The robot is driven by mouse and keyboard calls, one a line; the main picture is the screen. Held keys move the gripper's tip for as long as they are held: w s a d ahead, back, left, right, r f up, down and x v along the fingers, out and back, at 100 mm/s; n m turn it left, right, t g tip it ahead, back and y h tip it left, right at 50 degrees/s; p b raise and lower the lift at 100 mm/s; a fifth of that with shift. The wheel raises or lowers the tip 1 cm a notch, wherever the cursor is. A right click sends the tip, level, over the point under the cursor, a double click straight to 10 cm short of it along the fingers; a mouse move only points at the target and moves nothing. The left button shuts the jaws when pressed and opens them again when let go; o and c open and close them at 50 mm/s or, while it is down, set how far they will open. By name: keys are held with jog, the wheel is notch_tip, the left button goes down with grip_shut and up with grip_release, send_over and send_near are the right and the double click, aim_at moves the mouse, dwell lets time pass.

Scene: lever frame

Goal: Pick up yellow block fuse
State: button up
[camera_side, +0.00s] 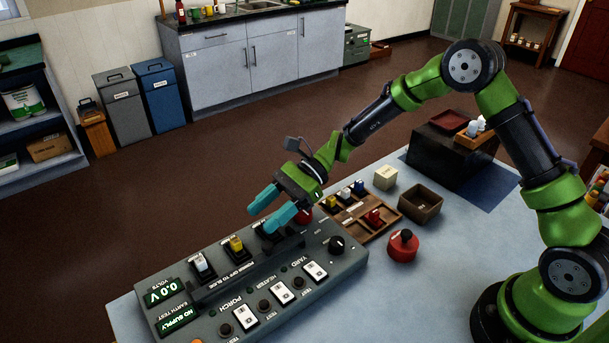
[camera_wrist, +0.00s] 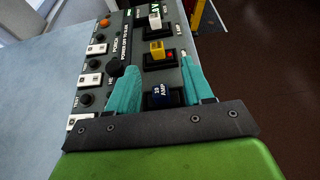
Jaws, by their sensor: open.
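A yellow block fuse (camera_side: 236,244) sits in the middle black socket of the grey panel (camera_side: 215,290); it also shows in the wrist view (camera_wrist: 157,48), with a red light beside it. Another yellow block (camera_side: 332,202) lies in the wooden tray (camera_side: 352,222). My gripper (camera_side: 260,220) is open above the panel, just right of the socketed yellow fuse in the side view. In the wrist view the fingers (camera_wrist: 158,66) straddle the blue 20 AMP fuse (camera_wrist: 161,95), with the yellow fuse just beyond their tips. I cannot tell whether they touch the blue fuse.
A white fuse (camera_side: 200,262) stands in the socket left of the yellow one. The tray also holds white, blue and red (camera_side: 374,217) blocks. A red round button (camera_side: 403,245), an open brown box (camera_side: 420,203) and a cream cube (camera_side: 386,177) stand nearby. The front tabletop is clear.

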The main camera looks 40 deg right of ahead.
aim_at(240, 240)
jog(key=shift+s+x, duration=0.2)
jog(key=shift+x, duration=2.75)
grip_shut()
